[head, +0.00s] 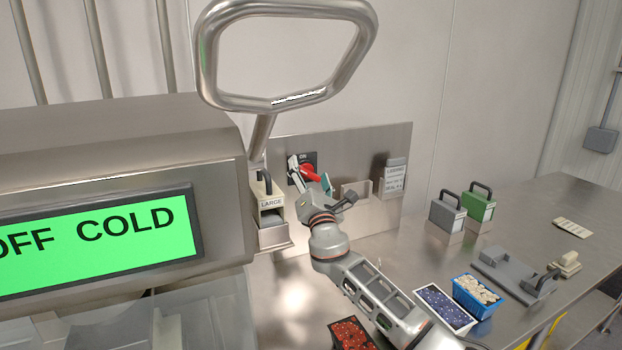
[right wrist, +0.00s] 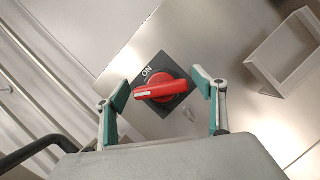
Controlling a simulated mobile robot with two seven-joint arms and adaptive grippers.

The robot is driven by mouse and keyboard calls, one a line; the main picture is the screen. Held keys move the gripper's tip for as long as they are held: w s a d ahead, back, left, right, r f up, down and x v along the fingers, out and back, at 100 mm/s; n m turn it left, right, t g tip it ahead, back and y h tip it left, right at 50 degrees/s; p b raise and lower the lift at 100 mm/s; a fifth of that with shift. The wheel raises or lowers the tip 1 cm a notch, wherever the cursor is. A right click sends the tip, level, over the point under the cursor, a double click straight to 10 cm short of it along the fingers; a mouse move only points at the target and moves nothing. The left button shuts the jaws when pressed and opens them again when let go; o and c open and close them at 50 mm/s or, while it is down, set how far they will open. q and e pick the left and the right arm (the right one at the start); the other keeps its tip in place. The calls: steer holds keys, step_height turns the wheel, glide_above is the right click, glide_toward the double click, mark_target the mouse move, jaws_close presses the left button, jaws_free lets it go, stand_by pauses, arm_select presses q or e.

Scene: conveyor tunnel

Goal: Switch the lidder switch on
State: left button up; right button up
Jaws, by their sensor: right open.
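The lidder switch is a red rotary knob (head: 310,173) on a dark plate marked ON, fixed to the steel panel (head: 375,150). In the right wrist view the red knob (right wrist: 160,92) lies with its white-marked end to the left, below and left of the word ON, not straight at it. My right gripper (head: 311,180) is open in front of the switch. In the wrist view its teal-padded fingers (right wrist: 163,90) stand either side of the knob with gaps; contact is not visible. My left gripper is not in view.
A green display (head: 90,238) reading "OFF COLD" is at left. A steel loop handle (head: 285,8) rises above. A block labelled LARGE (head: 270,203) sits left of the switch. Grey (head: 447,212) and green (head: 478,206) handled blocks and a blue berry-style tub (head: 476,297) stand right.

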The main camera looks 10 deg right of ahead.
steer(key=v, duration=1.2)
